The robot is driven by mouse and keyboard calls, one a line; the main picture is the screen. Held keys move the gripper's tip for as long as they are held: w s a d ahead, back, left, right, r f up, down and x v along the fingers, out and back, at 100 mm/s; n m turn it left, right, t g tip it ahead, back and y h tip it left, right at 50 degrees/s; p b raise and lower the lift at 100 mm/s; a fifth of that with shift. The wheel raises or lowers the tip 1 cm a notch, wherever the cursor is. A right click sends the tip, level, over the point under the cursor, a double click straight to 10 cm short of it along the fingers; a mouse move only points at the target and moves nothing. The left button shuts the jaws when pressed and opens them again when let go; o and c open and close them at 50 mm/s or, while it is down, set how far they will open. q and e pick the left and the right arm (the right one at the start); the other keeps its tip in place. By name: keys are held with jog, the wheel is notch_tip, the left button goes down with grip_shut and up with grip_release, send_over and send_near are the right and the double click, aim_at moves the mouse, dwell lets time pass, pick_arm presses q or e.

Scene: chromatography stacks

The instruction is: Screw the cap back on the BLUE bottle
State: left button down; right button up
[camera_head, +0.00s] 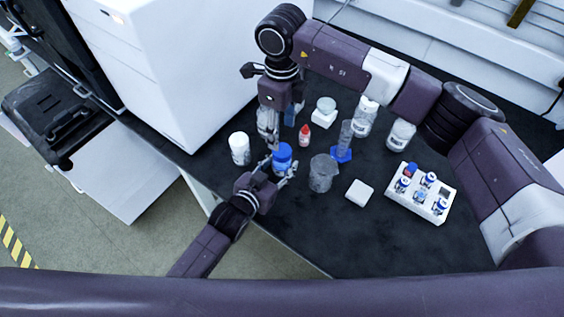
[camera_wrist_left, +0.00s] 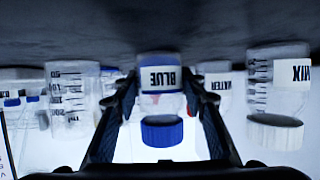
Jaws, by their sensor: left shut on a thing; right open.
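The BLUE bottle (camera_wrist_left: 160,90) appears upside down in the left wrist view, between the fingers of my left gripper (camera_wrist_left: 163,110). Its blue cap (camera_wrist_left: 162,131) is at the neck; I cannot tell whether it is threaded on. In the head view the blue cap (camera_head: 282,151) shows from above, and most of the bottle is hidden. My left gripper (camera_head: 279,172) is shut on the bottle from the front. My right gripper (camera_head: 269,138) points down just behind and left of the cap, open and apparently empty.
A white-capped bottle (camera_head: 239,147) stands left, a beaker (camera_head: 322,174) right of the BLUE bottle. A red-tipped dropper bottle (camera_head: 304,136), a blue-based cylinder (camera_head: 342,151) and glass bottles (camera_head: 400,135) stand behind. A white vial rack (camera_head: 437,212) is at right.

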aim_at(282, 150)
jog(key=n, duration=1.6)
jog(key=shift+f, duration=4.05)
jog(key=shift+c, duration=0.7)
